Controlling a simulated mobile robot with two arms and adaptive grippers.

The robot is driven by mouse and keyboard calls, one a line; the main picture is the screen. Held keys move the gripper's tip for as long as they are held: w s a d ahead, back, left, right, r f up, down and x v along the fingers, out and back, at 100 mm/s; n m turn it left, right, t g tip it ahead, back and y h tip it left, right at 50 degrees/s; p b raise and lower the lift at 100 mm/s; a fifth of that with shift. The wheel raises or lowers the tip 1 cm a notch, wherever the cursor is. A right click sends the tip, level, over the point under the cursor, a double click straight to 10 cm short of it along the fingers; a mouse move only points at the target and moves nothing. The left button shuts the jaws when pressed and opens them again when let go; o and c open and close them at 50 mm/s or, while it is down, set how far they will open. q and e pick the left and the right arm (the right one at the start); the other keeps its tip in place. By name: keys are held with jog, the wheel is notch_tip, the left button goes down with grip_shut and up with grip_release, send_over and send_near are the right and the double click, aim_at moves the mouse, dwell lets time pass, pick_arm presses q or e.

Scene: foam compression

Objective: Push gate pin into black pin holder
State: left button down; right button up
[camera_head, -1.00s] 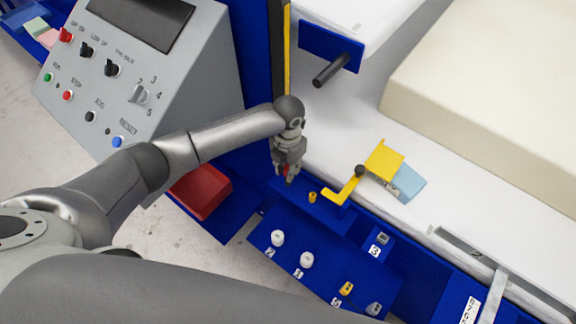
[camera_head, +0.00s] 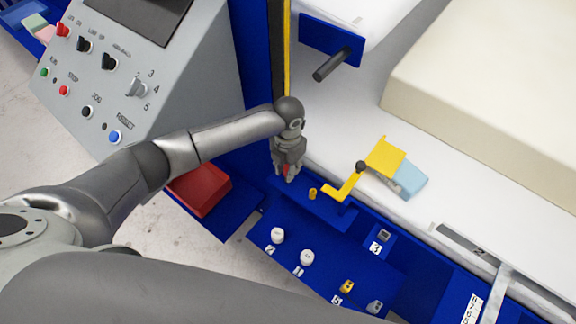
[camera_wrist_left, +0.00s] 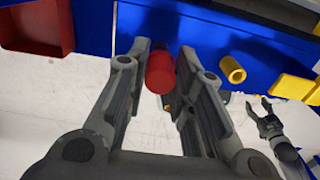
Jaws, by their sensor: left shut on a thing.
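A red gate pin (camera_wrist_left: 160,72) sits between the fingers of my left gripper (camera_wrist_left: 165,65) in the left wrist view. In the head view my left gripper (camera_head: 288,176) points down at the blue panel's left end, and only a bit of red shows between its fingers. The gripper is shut on the pin. A dark part (camera_wrist_left: 163,46) at the pin's far end may be the black pin holder; how deep the pin sits in it cannot be told. My right gripper (camera_wrist_left: 258,103) is open and empty at the wrist view's right.
A short yellow cylinder (camera_head: 312,193) and a yellow bent lever (camera_head: 343,189) stand just right of my left gripper. A red tray (camera_head: 199,190) lies to its left. White knobs (camera_head: 278,235) are on the lower blue panel. A grey control box (camera_head: 130,80) stands left.

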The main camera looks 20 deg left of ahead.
pick_arm(q)
jog(key=shift+f, duration=0.3)
jog(key=c, duration=1.2)
grip_release()
jog(key=shift+o, duration=0.2)
jog(key=shift+r, duration=0.15)
jog(key=shift+r+p, duration=2.55)
jog(key=shift+r, duration=0.35)
jog(key=shift+r, duration=0.1)
notch_tip(320, 180, up, 12)
